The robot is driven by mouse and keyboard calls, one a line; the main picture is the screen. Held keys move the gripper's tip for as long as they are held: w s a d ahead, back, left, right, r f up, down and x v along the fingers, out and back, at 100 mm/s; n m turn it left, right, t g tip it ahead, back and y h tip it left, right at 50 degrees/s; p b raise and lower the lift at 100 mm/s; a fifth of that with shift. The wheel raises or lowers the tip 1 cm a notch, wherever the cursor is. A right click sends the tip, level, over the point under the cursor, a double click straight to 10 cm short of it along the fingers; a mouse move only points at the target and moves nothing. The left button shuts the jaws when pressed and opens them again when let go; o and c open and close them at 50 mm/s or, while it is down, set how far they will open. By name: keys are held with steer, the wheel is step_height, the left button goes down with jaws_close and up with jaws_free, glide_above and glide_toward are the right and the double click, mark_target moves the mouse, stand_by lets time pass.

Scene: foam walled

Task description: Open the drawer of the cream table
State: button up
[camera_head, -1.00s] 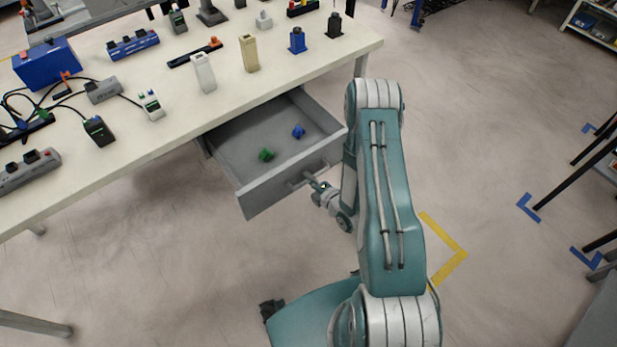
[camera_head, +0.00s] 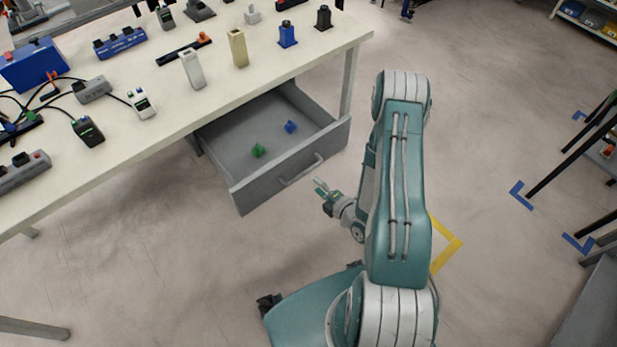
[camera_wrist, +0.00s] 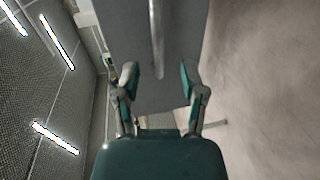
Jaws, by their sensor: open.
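The cream table (camera_head: 219,93) stands at the left in the head view. Its grey drawer (camera_head: 290,177) is pulled out from under the tabletop, with a green piece (camera_head: 258,150) and a blue piece (camera_head: 290,127) lying inside. The bar handle (camera_head: 301,170) is on the drawer front; it also shows in the wrist view (camera_wrist: 157,40). My gripper (camera_head: 320,187) is open and empty, just in front of the handle and apart from it. In the wrist view my gripper (camera_wrist: 159,80) has its two fingers spread, with the grey drawer front beyond them.
On the tabletop are a blue box (camera_head: 35,66), a beige block (camera_head: 238,48), a white block (camera_head: 192,68), cables and several small devices. Dark table legs (camera_head: 570,145) stand at the right. The floor right of my arm is mostly clear.

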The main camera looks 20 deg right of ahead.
steer(key=shift+v, duration=2.1)
steer(key=w+d+r+m+g+h, duration=0.2)
steer(key=w+r+m, duration=0.1)
steer(key=w+r, duration=0.3)
steer(key=w+d+r+m+g+h, duration=0.2)
steer(key=w+r+g, duration=0.1)
steer(key=r, duration=0.5)
steer(key=s+a+r+m+g+h, duration=0.1)
steer(key=s+r+m, duration=0.1)
steer(key=r+m, duration=0.35)
steer(key=s+a+r+m+h, duration=0.1)
steer(key=s+r+m+h, duration=0.1)
steer(key=r, duration=0.6)
steer(key=s+a+r+m+g+y, duration=0.1)
steer(key=s+a+r+m, duration=0.3)
steer(key=s, duration=0.5)
steer(key=s+a+r+m+g+y, duration=0.1)
steer(key=s+a+r+m+g, duration=0.1)
steer(key=s+a+r+m, duration=0.3)
steer(key=s+a+r, duration=0.1)
steer(key=s+r, duration=0.1)
steer(key=s, duration=0.2)
steer(key=shift+r, duration=0.4)
